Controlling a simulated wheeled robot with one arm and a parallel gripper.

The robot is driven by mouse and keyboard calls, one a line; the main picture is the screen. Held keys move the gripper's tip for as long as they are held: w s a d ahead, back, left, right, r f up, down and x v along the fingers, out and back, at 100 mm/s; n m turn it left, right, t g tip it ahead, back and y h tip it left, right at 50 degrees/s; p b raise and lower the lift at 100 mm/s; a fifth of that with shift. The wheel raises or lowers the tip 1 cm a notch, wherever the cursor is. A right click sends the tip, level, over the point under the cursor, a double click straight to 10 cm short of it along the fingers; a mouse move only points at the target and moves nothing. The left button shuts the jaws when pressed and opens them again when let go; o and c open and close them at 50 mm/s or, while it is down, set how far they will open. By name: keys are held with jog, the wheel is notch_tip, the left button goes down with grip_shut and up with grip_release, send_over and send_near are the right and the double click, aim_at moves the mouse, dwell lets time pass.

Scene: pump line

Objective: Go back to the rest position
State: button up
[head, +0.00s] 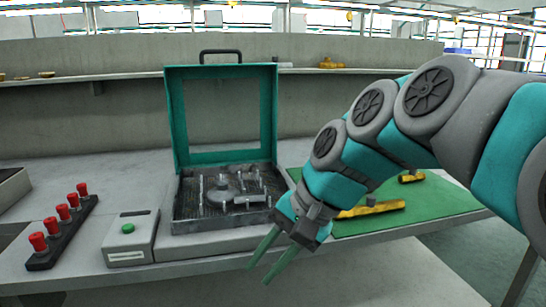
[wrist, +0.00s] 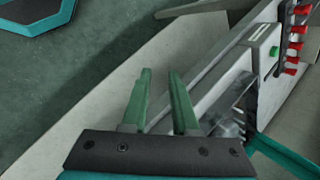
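My gripper (head: 274,262) hangs in front of the workbench's front edge in the head view, fingers pointing down and to the left. In the wrist view its two green fingers (wrist: 160,98) are apart with nothing between them. My arm reaches in from the right over the bench. The open teal-framed case (head: 178,120) stands on the bench behind the gripper, its lid raised and metal parts in its base. Part of its teal frame also shows at the lower right of the wrist view (wrist: 283,155).
A grey box with a green button (head: 129,238) and a rack of red-topped pegs (head: 63,228) stand at the left. A green mat (head: 440,205) with yellow tools (head: 372,208) lies at the right, partly behind my arm. The bench edge is close to my gripper.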

jog(key=s+d+f+n+g+h, duration=0.2)
jog(key=s+d+f+n+h, duration=0.2)
jog(key=s+d+f, duration=1.2)
notch_tip(320, 180, down, 3)
jog(key=shift+s+d+f+n+h, duration=0.15)
jog(key=shift+s+n+h, duration=0.15)
jog(key=shift+s+h, duration=0.7)
